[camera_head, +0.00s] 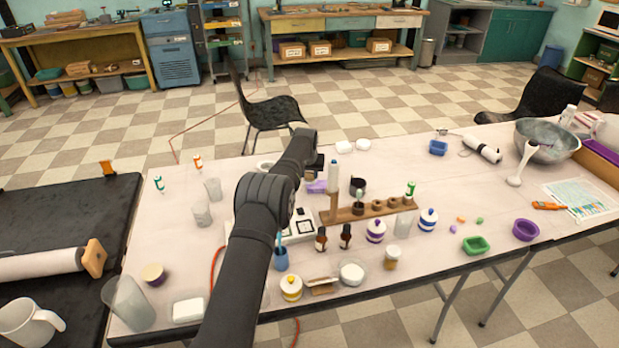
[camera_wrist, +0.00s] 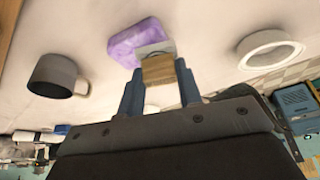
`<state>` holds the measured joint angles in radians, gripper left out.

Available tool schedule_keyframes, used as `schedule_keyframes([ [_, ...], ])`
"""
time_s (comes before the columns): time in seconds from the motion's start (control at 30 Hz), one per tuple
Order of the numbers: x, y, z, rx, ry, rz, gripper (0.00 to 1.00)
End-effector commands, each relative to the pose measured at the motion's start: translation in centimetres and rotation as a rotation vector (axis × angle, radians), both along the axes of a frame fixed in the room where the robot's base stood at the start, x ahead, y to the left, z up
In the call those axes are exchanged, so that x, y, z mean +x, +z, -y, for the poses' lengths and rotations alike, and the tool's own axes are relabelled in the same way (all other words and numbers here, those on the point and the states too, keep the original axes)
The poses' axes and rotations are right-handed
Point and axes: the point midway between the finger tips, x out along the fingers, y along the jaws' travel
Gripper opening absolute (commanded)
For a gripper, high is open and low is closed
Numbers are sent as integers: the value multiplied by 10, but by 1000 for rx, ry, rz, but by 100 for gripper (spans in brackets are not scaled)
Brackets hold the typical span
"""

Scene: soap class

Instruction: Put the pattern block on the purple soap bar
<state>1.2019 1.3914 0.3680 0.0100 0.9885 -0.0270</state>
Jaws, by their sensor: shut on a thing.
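The purple soap bar (camera_head: 316,187) lies on the table just in front of my gripper (camera_head: 315,168) in the head view, partly hidden by my arm. In the wrist view the purple soap bar (camera_wrist: 126,47) lies just beyond the fingertips. My gripper (camera_wrist: 160,84) is shut on the pattern block (camera_wrist: 160,71), which has a wooden side and a pale grey face. The block overlaps the soap's edge in the wrist view; I cannot tell whether they touch. The block cannot be made out in the head view.
A dark mug (camera_head: 357,187) stands right of the soap, also in the wrist view (camera_wrist: 54,76). A white round dish (camera_wrist: 270,50) lies on the other side. A wooden rack (camera_head: 368,210) with bottles stands nearby. The table's back middle is fairly clear.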

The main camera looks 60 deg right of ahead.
Motion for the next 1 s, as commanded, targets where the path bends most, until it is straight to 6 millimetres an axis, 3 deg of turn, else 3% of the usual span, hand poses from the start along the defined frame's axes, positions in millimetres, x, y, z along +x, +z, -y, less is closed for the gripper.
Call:
schedule_keyframes([
  [0.1,0,-16,0,0,0,0,10],
  [0.47,0,-20,0,0,0,0,10],
  [0.5,0,-20,0,0,0,0,38],
  [0.6,0,-20,0,0,0,0,54],
  [1.0,0,-12,-1,-2,0,1,54],
])
